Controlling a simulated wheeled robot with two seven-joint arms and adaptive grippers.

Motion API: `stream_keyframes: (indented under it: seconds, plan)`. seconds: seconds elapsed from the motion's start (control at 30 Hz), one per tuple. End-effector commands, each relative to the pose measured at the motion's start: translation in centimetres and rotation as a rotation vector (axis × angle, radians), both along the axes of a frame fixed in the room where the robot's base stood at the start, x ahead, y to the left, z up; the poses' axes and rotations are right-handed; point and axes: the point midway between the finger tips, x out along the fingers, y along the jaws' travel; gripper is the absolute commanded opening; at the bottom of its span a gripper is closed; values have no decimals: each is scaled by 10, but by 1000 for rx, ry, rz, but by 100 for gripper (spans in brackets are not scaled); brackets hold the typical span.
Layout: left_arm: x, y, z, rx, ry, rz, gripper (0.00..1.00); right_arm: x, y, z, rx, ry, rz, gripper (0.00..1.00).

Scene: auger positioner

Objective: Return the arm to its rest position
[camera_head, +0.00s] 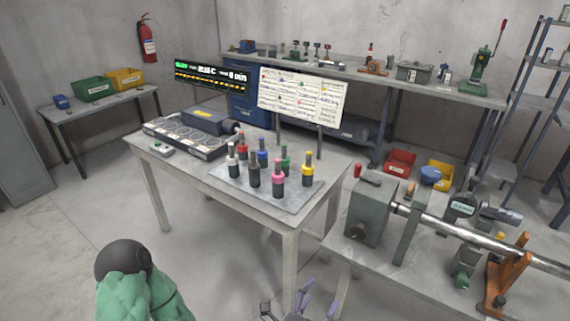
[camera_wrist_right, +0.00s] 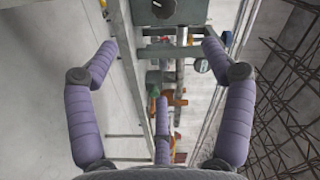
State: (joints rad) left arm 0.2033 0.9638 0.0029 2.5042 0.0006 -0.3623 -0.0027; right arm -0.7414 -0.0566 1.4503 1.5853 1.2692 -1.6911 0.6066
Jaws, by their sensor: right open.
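My right gripper (camera_head: 303,303) shows at the bottom edge of the head view, in front of the table and partly cut off. In the right wrist view its purple fingers (camera_wrist_right: 160,70) are spread wide, with nothing between them. It hangs in free air, apart from the bench and machine seen beyond it. My left gripper is not in view; a green part with a dark round joint at lower left looks like my left arm.
A table (camera_head: 290,228) holds several coloured bottles (camera_head: 254,172) on a plate. The auger machine (camera_head: 370,212) with its long shaft (camera_head: 455,229) stands on a low bench at right. Red (camera_head: 399,162) and yellow bins lie behind it. The floor (camera_head: 220,265) left of the table's legs is clear.

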Motion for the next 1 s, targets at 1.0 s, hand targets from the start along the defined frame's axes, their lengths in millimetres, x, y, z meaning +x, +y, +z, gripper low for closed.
stream_keyframes:
  seconds: [1.0]
  plan:
    - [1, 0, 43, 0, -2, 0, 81, 16, -16, -181, -114, 988, 732, 82]
